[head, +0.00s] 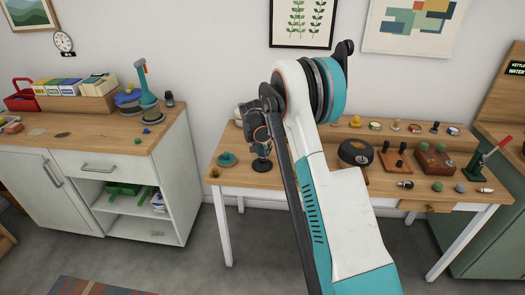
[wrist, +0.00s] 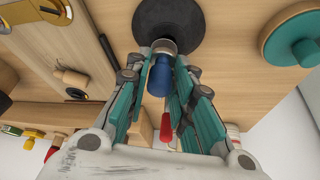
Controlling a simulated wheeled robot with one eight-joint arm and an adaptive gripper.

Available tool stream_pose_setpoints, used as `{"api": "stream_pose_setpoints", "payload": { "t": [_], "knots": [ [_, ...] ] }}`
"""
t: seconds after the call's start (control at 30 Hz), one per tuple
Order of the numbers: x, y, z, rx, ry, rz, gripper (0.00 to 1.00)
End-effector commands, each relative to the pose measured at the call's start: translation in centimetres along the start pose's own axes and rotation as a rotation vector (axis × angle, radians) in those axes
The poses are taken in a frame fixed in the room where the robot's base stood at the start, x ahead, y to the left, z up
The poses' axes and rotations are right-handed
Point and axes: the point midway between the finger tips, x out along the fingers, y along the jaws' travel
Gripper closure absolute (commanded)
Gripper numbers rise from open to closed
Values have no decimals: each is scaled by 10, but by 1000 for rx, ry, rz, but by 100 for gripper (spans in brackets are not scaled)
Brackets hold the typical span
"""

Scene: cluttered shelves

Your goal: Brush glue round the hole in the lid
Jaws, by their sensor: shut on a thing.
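My gripper (wrist: 165,100) is closed around a blue handle (wrist: 160,77) with a metal collar in the wrist view. A wide black disc (wrist: 168,22) lies directly beyond the collar; whether it is joined to the handle I cannot tell. In the head view my gripper (head: 261,146) points down over the left part of the wooden table, with the black disc (head: 261,165) just below it. My arm hides the table's middle. I cannot make out for sure which thing is the lid, and no hole or glue is clear.
A teal round piece (head: 227,158) sits left of the black disc. A dark round case (head: 355,152), wooden blocks with knobs (head: 395,160) and a red box (head: 434,160) stand on the right. A red-handled thing (wrist: 167,128) shows between my fingers.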

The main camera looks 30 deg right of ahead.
Motion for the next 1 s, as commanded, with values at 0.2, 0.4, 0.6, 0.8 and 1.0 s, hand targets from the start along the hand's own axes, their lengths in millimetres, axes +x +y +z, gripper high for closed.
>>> {"api": "stream_pose_setpoints", "payload": {
  "t": [0.2,0.4,0.6,0.8,1.0],
  "knots": [
    [-5,3,13,-1,-3,-1,100],
    [-3,3,12,-1,-3,-1,100],
    [3,-1,2,-1,-2,0,100],
    [5,-4,-4,-1,-2,0,100],
    [1,-4,0,-1,-2,0,100]
  ]
}}
